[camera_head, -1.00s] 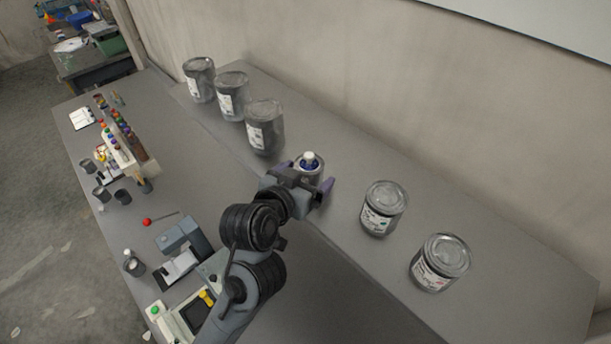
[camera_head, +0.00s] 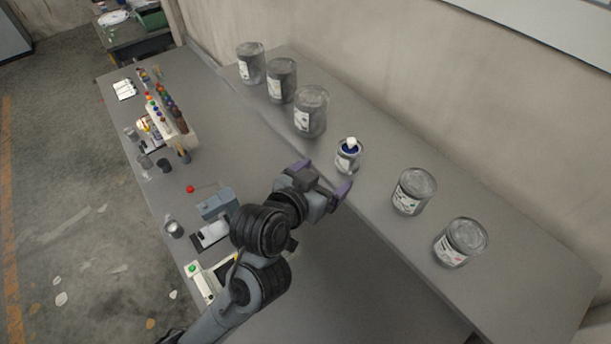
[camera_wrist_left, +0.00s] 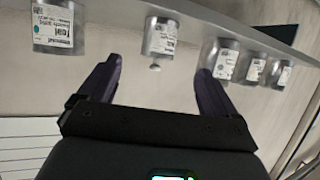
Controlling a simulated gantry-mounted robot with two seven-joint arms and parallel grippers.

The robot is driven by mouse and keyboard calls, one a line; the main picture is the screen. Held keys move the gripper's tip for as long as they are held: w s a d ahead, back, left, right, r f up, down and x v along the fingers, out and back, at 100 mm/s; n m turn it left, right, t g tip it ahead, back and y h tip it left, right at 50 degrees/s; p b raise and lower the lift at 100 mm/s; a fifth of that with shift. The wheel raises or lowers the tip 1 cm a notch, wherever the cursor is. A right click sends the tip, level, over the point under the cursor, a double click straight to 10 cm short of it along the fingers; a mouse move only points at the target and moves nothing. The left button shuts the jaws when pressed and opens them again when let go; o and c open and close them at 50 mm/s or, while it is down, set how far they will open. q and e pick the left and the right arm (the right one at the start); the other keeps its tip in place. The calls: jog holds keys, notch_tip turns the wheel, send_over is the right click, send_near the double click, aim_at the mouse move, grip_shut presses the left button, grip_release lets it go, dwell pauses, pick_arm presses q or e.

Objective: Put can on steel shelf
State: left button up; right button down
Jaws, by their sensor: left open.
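A small can (camera_head: 348,158) with blue in its open top and a white knob stands upright on the grey steel shelf (camera_head: 525,275), in the gap between larger cans. My left gripper (camera_head: 324,174) is open and empty, in front of the small can and apart from it. In the left wrist view, which looks upside down, the small can (camera_wrist_left: 160,38) shows beyond the gap between the open fingers (camera_wrist_left: 159,68). My right gripper is not in view.
On the shelf, several large grey cans (camera_head: 311,112) stand to the left and two labelled cans (camera_head: 413,192) to the right. The lower bench (camera_head: 225,150) holds a bottle rack (camera_head: 172,122), cups and a small device (camera_head: 215,207). A wall rises behind the shelf.

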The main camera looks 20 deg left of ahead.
pick_arm(q)
jog(key=s+a+f+g, duration=0.3)
jog(key=s+f, duration=0.5)
jog(key=s+a+f+g+y, duration=0.1)
jog(key=s+a+f+g, duration=0.2)
jog(key=s+f, duration=0.5)
jog(key=s+a+f+g+y, duration=0.1)
jog(key=s+a+f+g, duration=0.2)
jog(key=s+f, duration=0.5)
jog(key=shift+s+a+f+g, duration=0.3)
jog(key=shift+s+f+g, duration=0.1)
